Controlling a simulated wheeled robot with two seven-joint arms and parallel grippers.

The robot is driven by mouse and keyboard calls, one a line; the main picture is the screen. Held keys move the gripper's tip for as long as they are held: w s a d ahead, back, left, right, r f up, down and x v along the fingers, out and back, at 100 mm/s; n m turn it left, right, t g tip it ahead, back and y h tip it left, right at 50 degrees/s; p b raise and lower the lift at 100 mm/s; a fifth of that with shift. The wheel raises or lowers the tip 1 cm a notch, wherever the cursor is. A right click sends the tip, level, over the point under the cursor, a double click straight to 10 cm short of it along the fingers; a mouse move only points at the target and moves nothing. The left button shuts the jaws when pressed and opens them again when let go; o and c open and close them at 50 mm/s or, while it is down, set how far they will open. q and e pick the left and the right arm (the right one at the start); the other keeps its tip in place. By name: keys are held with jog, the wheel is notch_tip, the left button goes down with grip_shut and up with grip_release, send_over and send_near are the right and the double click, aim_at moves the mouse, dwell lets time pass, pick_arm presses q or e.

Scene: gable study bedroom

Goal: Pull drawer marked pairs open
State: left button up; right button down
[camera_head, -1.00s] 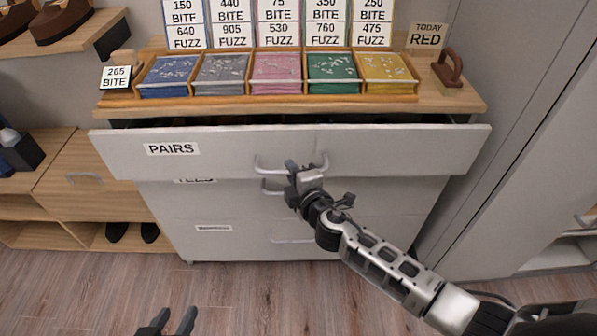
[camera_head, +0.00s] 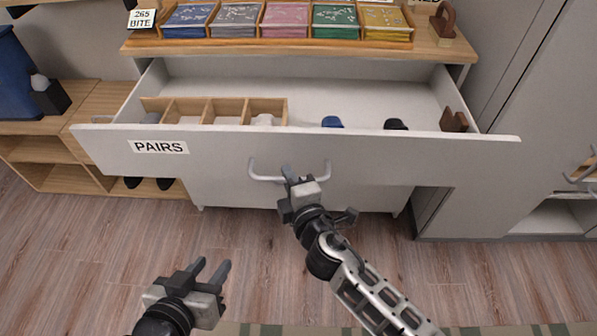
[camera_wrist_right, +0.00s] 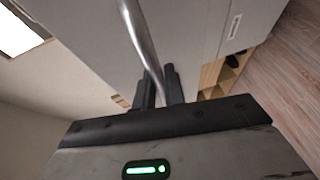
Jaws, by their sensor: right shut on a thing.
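The white drawer marked PAIRS (camera_head: 225,150) is pulled well out, and its inside shows from above. Its grey bar handle (camera_head: 326,172) is on the front panel. My right gripper (camera_head: 291,176) is shut on the handle; in the right wrist view the bar (camera_wrist_right: 143,45) runs down between the two dark fingers (camera_wrist_right: 161,86). My left gripper (camera_head: 211,270) is open and empty, low over the floor in front of the cabinet. Inside the drawer are a wooden divider (camera_head: 206,110), a blue item (camera_head: 332,122), a dark item (camera_head: 396,124) and a brown piece (camera_head: 454,121).
Trays of coloured packets (camera_head: 286,20) stand on the wooden cabinet top, with a brown-handled stamp (camera_head: 442,22) at its right. A wooden shelf unit (camera_head: 45,150) is on the left, a tall grey cabinet (camera_head: 520,120) on the right. The floor in front is clear.

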pick_arm(q)
jog(key=shift+s, duration=0.4)
pick_arm(e)
jog(key=shift+s, duration=0.5)
pick_arm(q)
jog(key=shift+f, duration=0.1)
pick_arm(e)
jog(key=c, duration=1.5)
grip_release()
